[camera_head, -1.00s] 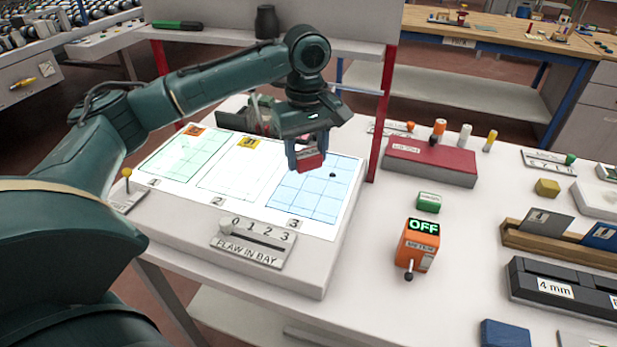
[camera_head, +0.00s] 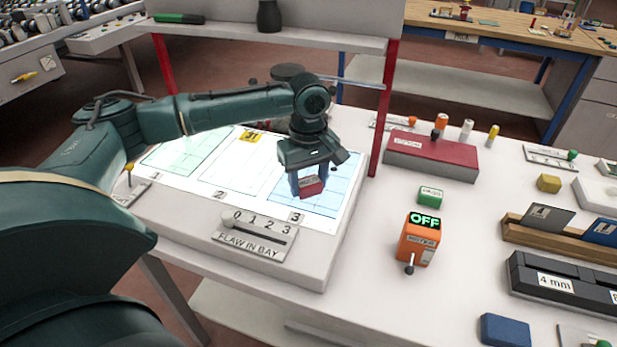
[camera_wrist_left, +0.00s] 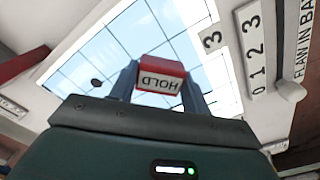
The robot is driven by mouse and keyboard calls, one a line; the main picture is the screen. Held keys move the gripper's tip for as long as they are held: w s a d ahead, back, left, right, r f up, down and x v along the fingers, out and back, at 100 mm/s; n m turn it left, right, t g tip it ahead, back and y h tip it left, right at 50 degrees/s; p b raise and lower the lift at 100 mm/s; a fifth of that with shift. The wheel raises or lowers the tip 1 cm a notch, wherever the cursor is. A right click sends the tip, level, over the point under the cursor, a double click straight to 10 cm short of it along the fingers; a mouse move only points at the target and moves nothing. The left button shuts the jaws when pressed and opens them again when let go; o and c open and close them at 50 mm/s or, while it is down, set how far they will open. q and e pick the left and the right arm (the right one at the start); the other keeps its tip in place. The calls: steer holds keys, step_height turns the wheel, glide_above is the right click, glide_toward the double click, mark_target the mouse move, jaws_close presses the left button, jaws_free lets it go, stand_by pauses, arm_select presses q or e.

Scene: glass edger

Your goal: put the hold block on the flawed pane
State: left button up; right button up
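The hold block (camera_head: 311,187) is a small red block with a white HOLD label. My left gripper (camera_head: 309,182) is shut on it and holds it over the blue pane (camera_head: 338,203) in bay 3. In the left wrist view the hold block (camera_wrist_left: 161,77) sits between the two fingers, with the gridded blue pane (camera_wrist_left: 130,35) behind it. A dark spot (camera_wrist_left: 96,82) shows on that pane, left of the block. I cannot tell whether the block touches the glass. A green-tinted pane (camera_head: 187,153) lies in bay 1 and a clear pane (camera_head: 233,172) in bay 2. My right gripper is out of view.
The flaw-in-bay slider plate (camera_head: 253,238) is on the light table's front. An orange meter reading OFF (camera_head: 417,242), a green block (camera_head: 430,196) and a red case (camera_head: 430,158) stand to the right. A shelf (camera_head: 270,35) on red posts spans the back.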

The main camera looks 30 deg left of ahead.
mark_target(308, 182)
arm_select(q)
steer(key=o, duration=0.4)
steer(key=shift+o, duration=0.2)
step_height(308, 182, up, 12)
steer(key=shift+r, duration=0.2)
stand_by(0.6)
